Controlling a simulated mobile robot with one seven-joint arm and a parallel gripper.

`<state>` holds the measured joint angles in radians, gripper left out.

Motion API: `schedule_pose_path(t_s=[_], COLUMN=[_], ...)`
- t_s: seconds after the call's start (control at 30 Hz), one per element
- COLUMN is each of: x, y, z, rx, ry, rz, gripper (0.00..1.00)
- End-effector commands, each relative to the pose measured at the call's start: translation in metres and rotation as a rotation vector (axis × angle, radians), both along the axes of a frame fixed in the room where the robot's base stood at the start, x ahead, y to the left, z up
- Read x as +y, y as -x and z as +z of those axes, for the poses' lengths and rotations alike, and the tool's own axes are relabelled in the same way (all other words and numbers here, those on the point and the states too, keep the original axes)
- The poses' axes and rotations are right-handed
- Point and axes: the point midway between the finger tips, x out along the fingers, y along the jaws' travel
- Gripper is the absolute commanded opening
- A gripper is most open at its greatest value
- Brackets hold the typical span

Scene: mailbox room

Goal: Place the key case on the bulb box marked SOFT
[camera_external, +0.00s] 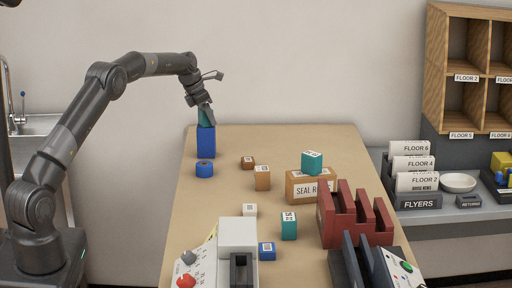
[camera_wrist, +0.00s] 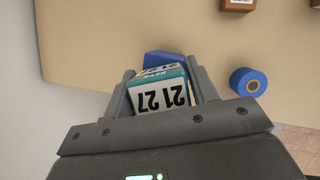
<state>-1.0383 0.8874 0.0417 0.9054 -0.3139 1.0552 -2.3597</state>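A teal case with a white label (camera_wrist: 160,92), which looks like the key case, sits between the fingers of my gripper (camera_wrist: 163,85). Both fingers appear closed on its sides. In the external view my gripper (camera_external: 207,112) points down at the table's back left corner, and the teal case (camera_external: 204,117) shows just under it. A tall blue box (camera_external: 206,141) stands upright directly below the case; part of this blue box (camera_wrist: 163,59) shows behind the case in the wrist view. Whether they touch is unclear. I cannot read a SOFT marking on any box.
A blue tape roll (camera_external: 204,169) lies in front of the tall box. Small brown boxes (camera_external: 262,178) stand mid-table. A teal box (camera_external: 312,163) sits on a carton marked SEAL (camera_external: 301,188). A dark red rack (camera_external: 352,215) and a grey machine (camera_external: 238,235) fill the front.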

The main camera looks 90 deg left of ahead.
Motion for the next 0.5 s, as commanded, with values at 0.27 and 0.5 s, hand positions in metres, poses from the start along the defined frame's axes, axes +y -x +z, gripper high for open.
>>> schedule_pose_path(t_s=[0.27,0.5], x=[0.0001,0.0001], y=[0.0000,0.0010], z=[0.0004,0.0058], rx=[0.000,0.000], ry=[0.000,-0.002], rz=[0.000,0.001], gripper=[0.69,0.69])
